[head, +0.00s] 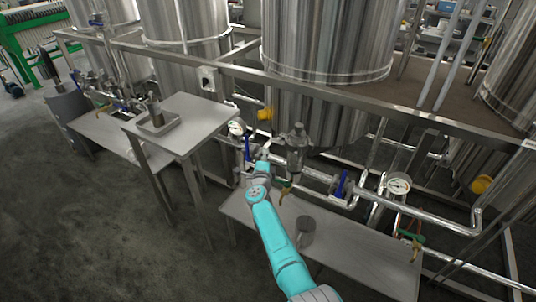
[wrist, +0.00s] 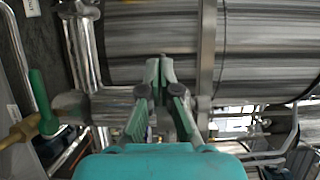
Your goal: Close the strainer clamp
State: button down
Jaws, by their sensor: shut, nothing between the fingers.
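A grey metal strainer-like body (head: 295,150) stands upright in the pipework under the middle tank in the head view. Its clamp is too small to make out, so I cannot tell whether it is open or shut. My gripper (head: 263,154) is just left of this body, at pipe height, and its tips are hard to see there. In the wrist view my gripper (wrist: 157,68) has its green-padded fingers together with nothing between them. A steel pipe (wrist: 112,102) lies behind the fingers and is partly hidden by them.
A blue-handled valve (head: 341,185) and a round gauge (head: 398,184) are to the right. A grey cylinder (head: 305,230) stands on the low bench (head: 350,250). A taller table (head: 193,122) is at left. A green-handled brass valve (wrist: 42,112) is near in the wrist view.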

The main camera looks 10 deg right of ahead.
jog(key=s+a, duration=0.1)
jog(key=a, duration=0.8)
jog(key=s+d+f+n+y, duration=0.1)
jog(key=s+d+f+n, duration=0.1)
jog(key=s+d+f, duration=0.35)
jog(key=s+d+f+n, duration=0.3)
jog(key=s+f, duration=0.3)
jog(key=s, duration=0.4)
jog(key=s+d+f+n+y, duration=0.1)
jog(key=s+d+f+n, duration=0.25)
jog(key=s, duration=0.85)
jog(key=s+d+f+n+y, duration=0.15)
jog(key=s+d, duration=0.25)
jog(key=s, duration=0.7)
jog(key=s+d+r+n, duration=0.2)
jog(key=s+r+n, duration=0.1)
jog(key=s, duration=0.8)
jog(key=s+d+r+n, duration=0.1)
jog(key=s+r+n, duration=0.2)
jog(key=s, duration=0.8)
jog(key=s+r+n+g, duration=0.2)
jog(key=s+r+n, duration=0.2)
jog(key=s+r, duration=1)
jog(key=shift+s+d+r+g, duration=0.3)
jog(key=shift+s+r+g, duration=0.1)
jog(key=shift+r, duration=0.35)
jog(key=c, duration=1.9)
grip_release()
